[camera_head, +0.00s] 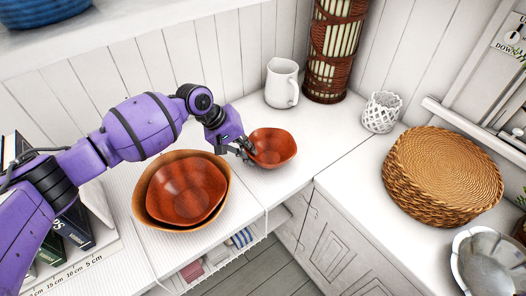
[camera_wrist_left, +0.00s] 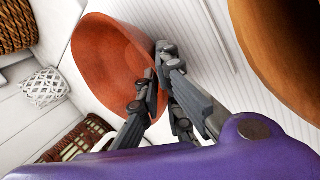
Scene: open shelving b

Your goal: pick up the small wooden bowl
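The small wooden bowl (camera_head: 274,149) is reddish brown and is at the counter's middle, beside a nest of two larger bowls. My left gripper (camera_head: 246,151) is at its left rim. In the left wrist view, the small bowl (camera_wrist_left: 105,60) fills the upper left, and the fingers of my left gripper (camera_wrist_left: 160,85) straddle its rim, one inside and one outside, closed on the wall. I cannot tell whether the bowl's base touches the counter. My right gripper is not in view.
A larger red-brown bowl (camera_head: 186,192) sits inside a lighter wooden bowl (camera_head: 222,200) on the left. A white pitcher (camera_head: 281,84), a tall wicker vase (camera_head: 333,50) and a white lattice holder (camera_head: 381,112) stand behind. A round woven basket (camera_head: 442,172) is right. Counter in front of the small bowl is clear.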

